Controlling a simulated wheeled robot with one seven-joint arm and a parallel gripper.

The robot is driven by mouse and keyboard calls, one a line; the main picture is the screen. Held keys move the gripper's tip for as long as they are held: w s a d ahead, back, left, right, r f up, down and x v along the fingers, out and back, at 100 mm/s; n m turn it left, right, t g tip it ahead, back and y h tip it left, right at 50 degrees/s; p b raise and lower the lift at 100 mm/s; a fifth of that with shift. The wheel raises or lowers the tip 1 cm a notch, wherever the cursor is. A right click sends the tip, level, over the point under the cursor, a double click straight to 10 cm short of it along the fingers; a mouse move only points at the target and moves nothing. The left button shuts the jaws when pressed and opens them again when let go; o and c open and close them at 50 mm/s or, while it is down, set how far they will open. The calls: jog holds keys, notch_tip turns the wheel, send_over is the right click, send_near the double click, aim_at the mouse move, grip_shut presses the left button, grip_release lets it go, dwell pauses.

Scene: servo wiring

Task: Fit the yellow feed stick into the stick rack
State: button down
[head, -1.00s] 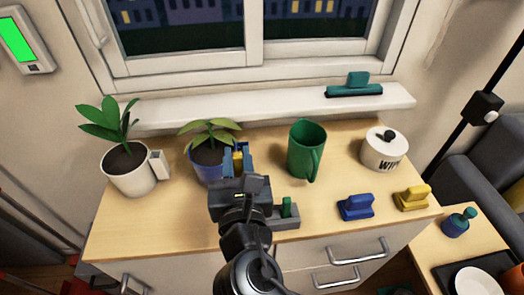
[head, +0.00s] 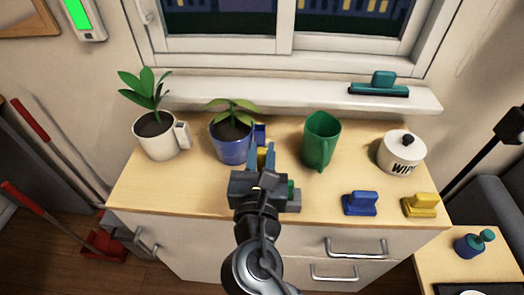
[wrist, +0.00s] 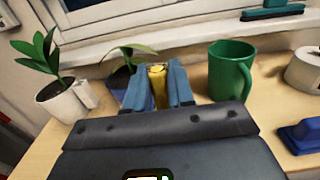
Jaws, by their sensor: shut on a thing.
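My gripper (head: 263,157) has blue fingers shut on the yellow feed stick (head: 265,159). It holds the stick over the counter, just right of the blue plant pot in the head view. In the wrist view, the yellow stick (wrist: 157,84) stands between the two fingers. A grey block (head: 294,206) with a green piece (head: 292,188) standing in it shows just right of my gripper; it appears to be the stick rack. My gripper hides most of it in the head view, and I cannot make it out in the wrist view.
The blue pot (head: 231,152) and white pot (head: 157,141) with plants stand left. A green mug (head: 321,140) and a lidded white jar (head: 401,153) stand right. A blue handled block (head: 359,204) and a yellow one (head: 421,206) sit near the front edge.

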jog(key=shift+f+b, duration=1.8)
jog(key=shift+f, duration=1.1)
jog(key=shift+p, duration=0.75)
jog(key=shift+f+b, duration=1.5)
jog(key=shift+f, duration=0.55)
jog(key=c, duration=0.9)
grip_release()
jog(key=shift+s+a+b, duration=0.2)
jog(key=shift+s+b, duration=0.1)
jog(key=shift+s, duration=3.6)
